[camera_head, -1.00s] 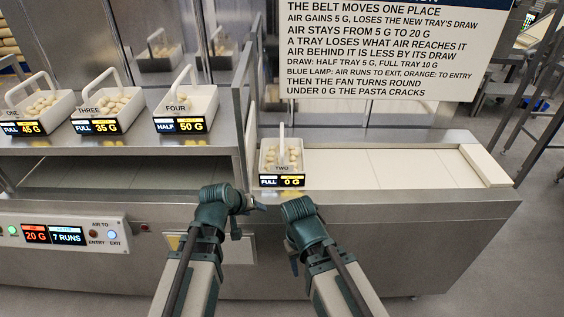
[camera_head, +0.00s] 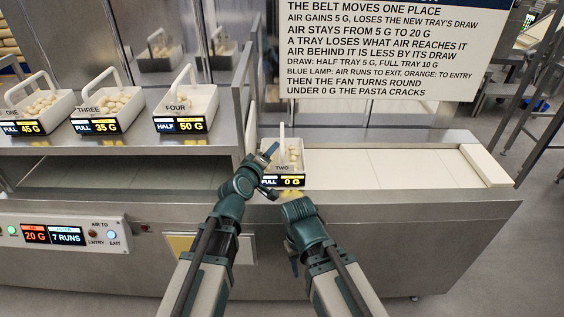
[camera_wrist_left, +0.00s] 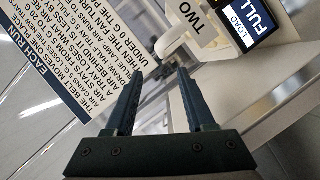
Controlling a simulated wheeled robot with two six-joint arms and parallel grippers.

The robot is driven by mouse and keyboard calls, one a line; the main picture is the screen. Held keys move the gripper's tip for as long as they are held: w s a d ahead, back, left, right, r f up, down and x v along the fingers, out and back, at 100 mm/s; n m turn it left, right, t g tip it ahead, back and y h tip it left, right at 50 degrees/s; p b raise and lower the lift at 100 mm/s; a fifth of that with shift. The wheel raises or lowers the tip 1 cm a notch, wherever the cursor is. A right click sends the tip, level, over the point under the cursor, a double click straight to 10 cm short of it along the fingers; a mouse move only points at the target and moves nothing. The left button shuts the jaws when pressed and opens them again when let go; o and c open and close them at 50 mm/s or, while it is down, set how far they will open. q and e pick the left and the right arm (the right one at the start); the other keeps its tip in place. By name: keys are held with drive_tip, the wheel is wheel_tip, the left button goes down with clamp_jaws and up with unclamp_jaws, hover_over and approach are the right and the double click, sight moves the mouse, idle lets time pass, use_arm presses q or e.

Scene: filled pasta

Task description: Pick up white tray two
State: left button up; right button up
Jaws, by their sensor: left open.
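White tray two (camera_head: 284,168) stands on the near end of the belt, with an upright handle, pasta pieces in it and a label reading FULL, 0 G. It also shows at the top of the left wrist view (camera_wrist_left: 204,34), tilted, its handle beyond my fingers. My left gripper (camera_head: 271,152) is at the tray's left front edge, open and empty; its two fingers (camera_wrist_left: 157,92) point up past the tray in the wrist view. It looks close to the tray; contact cannot be told. My right arm (camera_head: 303,222) is below and in front of the tray; its fingers are not clear.
White trays one (camera_head: 38,106), three (camera_head: 105,108) and four (camera_head: 188,108) stand on the steel shelf at left. The white belt (camera_head: 380,168) right of tray two is empty. A rule sign (camera_head: 380,48) hangs behind. A control panel (camera_head: 65,235) is at front left.

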sight(282, 138)
use_arm(q)
drive_tip(key=shift+b+x, duration=1.3)
drive_tip(key=shift+x, duration=4.75)
drive_tip(key=shift+s+d+f, duration=0.1)
drive_tip(key=shift+f, duration=0.1)
clamp_jaws()
